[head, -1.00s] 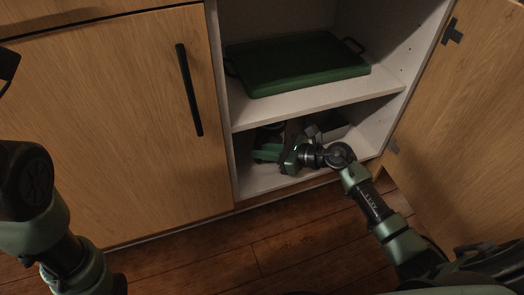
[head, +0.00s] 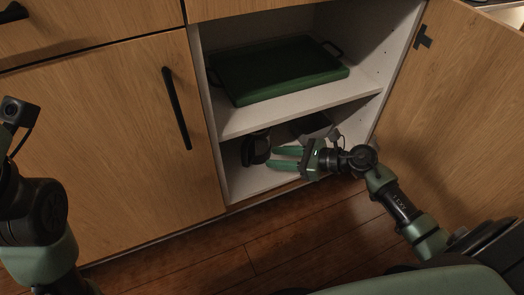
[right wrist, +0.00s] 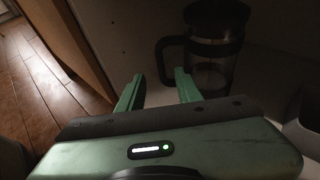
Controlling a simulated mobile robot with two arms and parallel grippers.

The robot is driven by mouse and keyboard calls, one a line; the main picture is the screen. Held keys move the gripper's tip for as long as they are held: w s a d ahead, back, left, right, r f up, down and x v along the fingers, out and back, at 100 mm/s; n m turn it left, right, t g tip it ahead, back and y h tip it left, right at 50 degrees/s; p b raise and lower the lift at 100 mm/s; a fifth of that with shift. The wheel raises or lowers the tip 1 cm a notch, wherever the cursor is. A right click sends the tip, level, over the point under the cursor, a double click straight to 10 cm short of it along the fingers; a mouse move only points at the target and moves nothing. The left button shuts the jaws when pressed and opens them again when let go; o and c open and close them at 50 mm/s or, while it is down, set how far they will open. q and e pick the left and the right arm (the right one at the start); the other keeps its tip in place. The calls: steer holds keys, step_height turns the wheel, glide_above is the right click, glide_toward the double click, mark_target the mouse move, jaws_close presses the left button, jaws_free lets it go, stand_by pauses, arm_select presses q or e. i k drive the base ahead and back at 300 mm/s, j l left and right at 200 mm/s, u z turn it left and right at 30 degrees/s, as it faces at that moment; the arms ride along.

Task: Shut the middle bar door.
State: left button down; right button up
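The open cabinet door (head: 455,110) is swung wide at the right in the head view, with a dark hinge on its inner side. The cabinet is open, with a middle shelf (head: 300,108) and a lower compartment. My right gripper (head: 274,159) reaches into the lower compartment, its green fingers apart and empty. In the right wrist view its fingers (right wrist: 158,92) are open, with a dark-handled glass press pot (right wrist: 208,45) just beyond them; the pot also shows in the head view (head: 256,149). My left arm is at the left edge; its fingers are out of sight.
A green tray (head: 280,68) with dark handles lies on the middle shelf. A shut wooden door (head: 100,140) with a black bar handle (head: 177,108) is left of the opening. The wooden floor (head: 280,240) in front is clear.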

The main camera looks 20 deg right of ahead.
mark_target(450, 127)
steer(key=k, duration=1)
